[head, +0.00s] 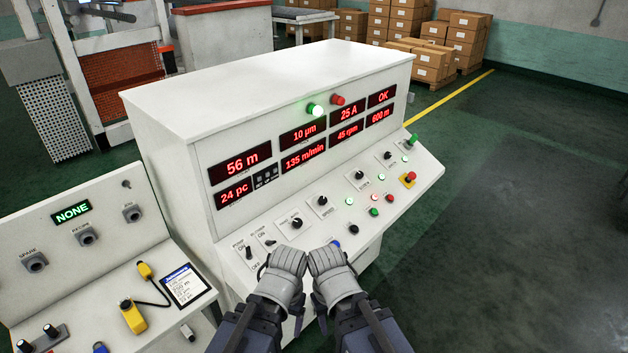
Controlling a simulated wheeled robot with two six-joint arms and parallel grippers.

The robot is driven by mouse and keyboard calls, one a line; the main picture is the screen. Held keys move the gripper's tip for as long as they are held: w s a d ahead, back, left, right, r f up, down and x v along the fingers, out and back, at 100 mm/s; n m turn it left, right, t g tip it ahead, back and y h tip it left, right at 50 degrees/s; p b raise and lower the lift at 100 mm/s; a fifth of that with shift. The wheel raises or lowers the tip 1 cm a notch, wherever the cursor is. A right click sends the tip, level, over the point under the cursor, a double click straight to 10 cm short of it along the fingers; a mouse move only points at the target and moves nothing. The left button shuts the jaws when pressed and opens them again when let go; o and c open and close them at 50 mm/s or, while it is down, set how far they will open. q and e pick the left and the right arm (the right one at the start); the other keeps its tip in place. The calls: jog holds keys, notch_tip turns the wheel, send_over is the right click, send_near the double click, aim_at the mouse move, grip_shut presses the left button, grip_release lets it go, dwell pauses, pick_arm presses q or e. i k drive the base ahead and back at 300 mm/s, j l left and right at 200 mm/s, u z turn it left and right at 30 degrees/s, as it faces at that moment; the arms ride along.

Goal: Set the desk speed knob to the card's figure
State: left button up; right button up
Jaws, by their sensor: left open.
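The white control desk (250,95) has a sloped front panel with several black knobs. One knob (323,201) sits on a white plate, with a small label below that seems to read SPEED. The red display (304,157) above reads 135 m/min. A card (186,286) with a blue header lies on the left console; its small lines are not clearly readable. My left gripper (287,262) is open over the panel's lower edge, below and left of that knob. My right gripper (327,262) is close beside it; its fingers cannot be made out. Neither visibly touches a knob.
The left console (70,262) carries a green NONE display (72,212) and a yellow corded device (133,316). A red emergency button (409,177) is at the panel's right. Cartons (422,62) stand at the back. The floor to the right is clear.

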aim_at(322, 200)
jog(key=i+j+z, duration=0.15)
jog(key=i, duration=0.25)
jog(key=i+j+z, duration=0.15)
jog(key=i, duration=0.25)
